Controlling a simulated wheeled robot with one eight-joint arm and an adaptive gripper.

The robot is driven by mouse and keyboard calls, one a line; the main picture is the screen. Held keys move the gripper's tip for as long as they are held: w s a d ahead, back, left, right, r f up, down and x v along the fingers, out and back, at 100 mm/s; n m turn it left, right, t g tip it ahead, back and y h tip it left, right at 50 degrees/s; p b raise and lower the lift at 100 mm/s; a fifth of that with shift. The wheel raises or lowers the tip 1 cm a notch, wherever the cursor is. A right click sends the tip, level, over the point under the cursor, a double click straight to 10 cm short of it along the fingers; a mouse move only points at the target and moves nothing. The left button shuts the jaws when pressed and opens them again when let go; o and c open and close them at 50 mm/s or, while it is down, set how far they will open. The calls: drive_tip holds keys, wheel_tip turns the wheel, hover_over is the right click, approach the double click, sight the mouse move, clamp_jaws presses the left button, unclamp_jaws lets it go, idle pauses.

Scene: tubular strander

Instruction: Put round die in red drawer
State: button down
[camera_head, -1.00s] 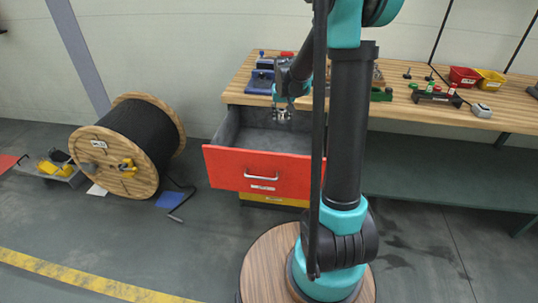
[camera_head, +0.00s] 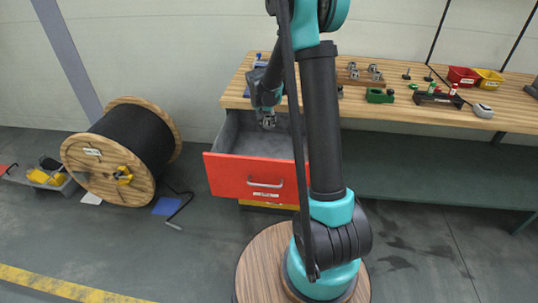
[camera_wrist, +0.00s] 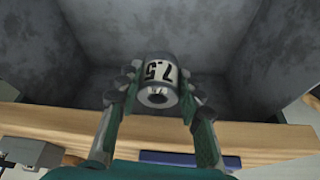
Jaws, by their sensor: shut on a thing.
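The red drawer (camera_head: 252,178) stands pulled out under the workbench, and its grey inside is open from above. My gripper (camera_head: 267,121) is over the drawer's inside, below the bench-top level. In the wrist view my gripper (camera_wrist: 155,104) is shut on the round die (camera_wrist: 157,80), a small metal cylinder with a white label reading 7.5 and a hole in its end. The drawer's grey walls and floor (camera_wrist: 180,40) show beyond the die, which seems clear of them. In the head view the die is too small to make out well.
The wooden bench top (camera_head: 440,115) holds a green block (camera_head: 380,96), several small metal parts, and red (camera_head: 463,76) and yellow (camera_head: 489,80) bins. A yellow drawer (camera_head: 265,204) is below the red one. A cable reel (camera_head: 125,150) stands on the floor at left.

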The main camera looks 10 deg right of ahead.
wheel_tip(320, 180, down, 17)
idle(0.6)
drive_tip(key=shift+f, duration=0.1)
drive_tip(key=c, duration=1)
unclamp_jaws()
drive_tip(key=v, duration=1.2)
